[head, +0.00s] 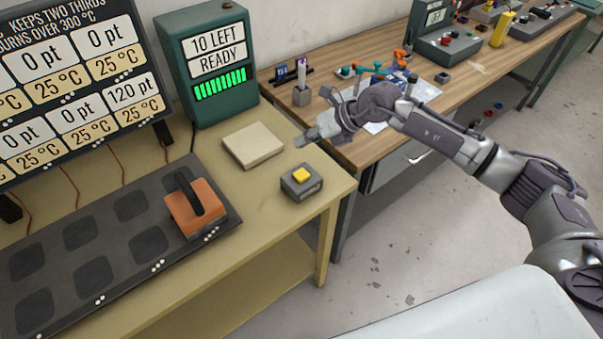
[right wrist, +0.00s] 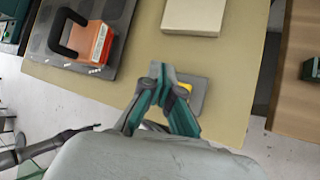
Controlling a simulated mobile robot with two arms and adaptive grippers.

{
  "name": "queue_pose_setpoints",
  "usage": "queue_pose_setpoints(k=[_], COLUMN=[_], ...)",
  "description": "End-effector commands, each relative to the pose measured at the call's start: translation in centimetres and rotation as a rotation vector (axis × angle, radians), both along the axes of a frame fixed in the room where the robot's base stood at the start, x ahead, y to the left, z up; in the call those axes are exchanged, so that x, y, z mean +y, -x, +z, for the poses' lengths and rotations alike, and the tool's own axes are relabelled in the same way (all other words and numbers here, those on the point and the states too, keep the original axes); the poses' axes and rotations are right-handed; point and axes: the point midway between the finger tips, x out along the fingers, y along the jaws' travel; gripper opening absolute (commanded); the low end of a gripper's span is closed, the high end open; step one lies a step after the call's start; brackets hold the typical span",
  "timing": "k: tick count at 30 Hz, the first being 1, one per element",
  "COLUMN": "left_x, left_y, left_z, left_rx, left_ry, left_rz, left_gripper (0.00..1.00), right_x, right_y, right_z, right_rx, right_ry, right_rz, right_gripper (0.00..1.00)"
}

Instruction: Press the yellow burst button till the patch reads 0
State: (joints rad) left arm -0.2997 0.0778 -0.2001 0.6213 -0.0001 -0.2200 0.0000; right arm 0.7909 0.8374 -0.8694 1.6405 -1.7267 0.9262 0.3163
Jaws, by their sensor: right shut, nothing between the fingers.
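The yellow burst button (head: 302,175) sits on top of a small grey box (head: 302,187) near the right end of the beige table. My right gripper (head: 304,139) is shut and empty, above and behind the button box in the head view. In the right wrist view my right gripper (right wrist: 161,75) partly covers the button (right wrist: 185,88) and its box (right wrist: 197,97); the fingertips look apart from the button. An orange block with a black handle (head: 196,208) stands on the dark mat (head: 130,250). The display board (head: 85,70) reads 120 pt and 0 pt on patches. My left gripper is not in view.
A green box (head: 207,60) reads "10 LEFT READY" with green bars. A beige slab (head: 253,145) lies behind the button box. A wooden workbench (head: 375,145) with tools and devices stands to the right.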

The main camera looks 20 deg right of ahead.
Motion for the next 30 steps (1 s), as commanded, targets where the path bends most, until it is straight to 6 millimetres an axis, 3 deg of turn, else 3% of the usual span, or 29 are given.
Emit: queue_pose_setpoints(k=[18, 30], left_x=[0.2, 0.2], left_y=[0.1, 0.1], left_z=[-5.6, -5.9], left_rx=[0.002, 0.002], left_ry=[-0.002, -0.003], left_rz=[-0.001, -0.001], left_gripper=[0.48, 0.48], right_x=[0.0, 0.0], right_y=[0.0, 0.0], right_z=[-7.8, -8.4], right_rx=[0.001, -0.001], right_ry=[-0.002, -0.001], right_rz=[-0.001, 0.0], right_gripper=[0.0, 0.0])
